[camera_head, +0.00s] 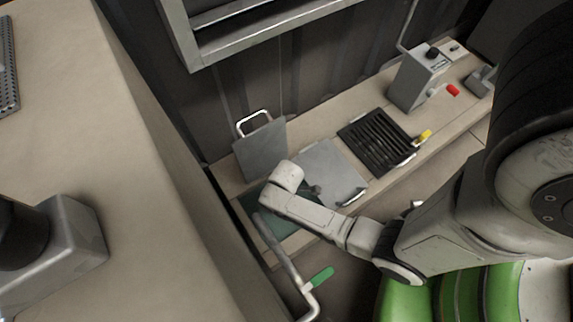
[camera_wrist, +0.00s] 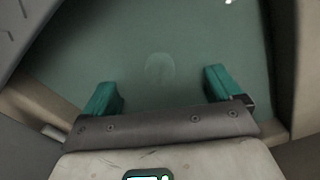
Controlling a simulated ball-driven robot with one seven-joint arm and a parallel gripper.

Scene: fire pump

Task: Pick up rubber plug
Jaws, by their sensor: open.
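In the wrist view, a faint round disc (camera_wrist: 160,67) shows on the dull green surface (camera_wrist: 165,35), between and beyond my fingers. It may be the rubber plug, but its low contrast leaves this unclear. My gripper (camera_wrist: 160,92) is open and empty, with its two green fingers wide apart on either side of the disc. I cannot tell the height of the fingers above it. In the head view my arm reaches over the dark green opening (camera_head: 285,226) in the bench; my fingers cannot be made out there, and no plug is clear.
A raised grey lid (camera_head: 260,150) stands behind the opening. A flat grey lid (camera_head: 328,172) and black grate (camera_head: 378,143) lie to its right. A bent metal lever (camera_head: 277,245) with a green grip (camera_head: 321,278) is in front. A grey box (camera_head: 418,78) stands farther right.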

